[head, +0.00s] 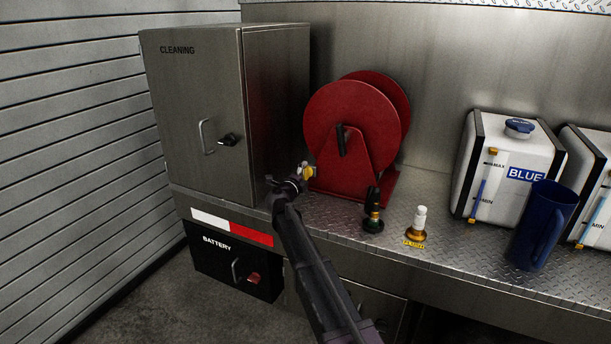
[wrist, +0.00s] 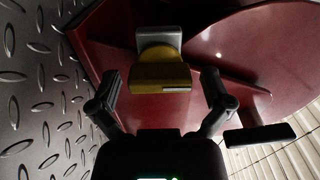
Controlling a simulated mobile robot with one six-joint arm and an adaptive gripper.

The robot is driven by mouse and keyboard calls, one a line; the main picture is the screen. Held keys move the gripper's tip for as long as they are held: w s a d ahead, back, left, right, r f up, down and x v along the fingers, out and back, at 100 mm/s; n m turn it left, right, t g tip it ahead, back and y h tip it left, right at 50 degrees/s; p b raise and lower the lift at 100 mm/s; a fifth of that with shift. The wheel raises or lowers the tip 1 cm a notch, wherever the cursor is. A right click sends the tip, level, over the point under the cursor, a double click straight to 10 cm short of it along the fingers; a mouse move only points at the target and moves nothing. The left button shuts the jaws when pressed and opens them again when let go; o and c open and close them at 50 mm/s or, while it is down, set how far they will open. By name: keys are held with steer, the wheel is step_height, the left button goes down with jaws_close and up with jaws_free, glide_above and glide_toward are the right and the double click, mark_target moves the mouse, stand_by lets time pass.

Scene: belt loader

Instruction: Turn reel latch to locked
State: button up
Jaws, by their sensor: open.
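The red hose reel (head: 335,105) stands on the metal shelf beside the cleaning cabinet. Its latch (head: 308,172) is a small yellow piece low on the reel's left side. In the wrist view the latch (wrist: 160,77) is a yellow block on a silver-grey part, close against the red reel frame (wrist: 110,45). My gripper (head: 296,180) is just in front of the latch. In the wrist view my gripper (wrist: 158,98) is open, with one finger to each side of the yellow block and a visible gap on both sides. I cannot read any lock marking.
The cleaning cabinet (head: 190,105) stands close at the left. A dark fitting (head: 373,212) and a brass flush fitting (head: 416,228) stand on the shelf (head: 470,262) to the right. Further right are a white blue-fluid tank (head: 490,150) and a dark blue jug (head: 540,225).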

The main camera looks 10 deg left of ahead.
steer(key=shift+s, duration=0.1)
steer(key=shift+v, duration=5.95)
steer(key=shift+r, duration=0.15)
step_height(320, 180, up, 5)
steer(key=s+d+n+t+y+p, duration=0.1)
steer(key=d+n+y+p, duration=0.25)
steer(key=n+y, duration=0.8)
steer(key=s+d+f+n+g+p, duration=0.1)
steer(key=n, duration=0.1)
steer(key=s+d+f+n+g+y, duration=0.1)
steer(key=s+n+g, duration=0.1)
steer(key=s+d+f+n+g+y+p, duration=0.1)
steer(key=n, duration=0.2)
steer(key=shift+s+d+f+g+p, duration=0.1)
steer(key=shift+s+f+g+p, duration=0.25)
steer(key=shift+s+g, duration=0.05)
steer(key=s+d+f+n+g+h+p, duration=0.1)
steer(key=s+d+g, duration=0.5)
steer(key=s+d, duration=0.6)
steer(key=s+d+f+n+g+h+p, duration=0.2)
steer(key=s+d+f+g+h+p, duration=0.2)
steer(key=s+d, duration=0.9)
step_height(320, 180, down, 4)
steer(key=g+h, duration=0.2)
steer(key=g, duration=0.1)
steer(key=shift+r, duration=0.2)
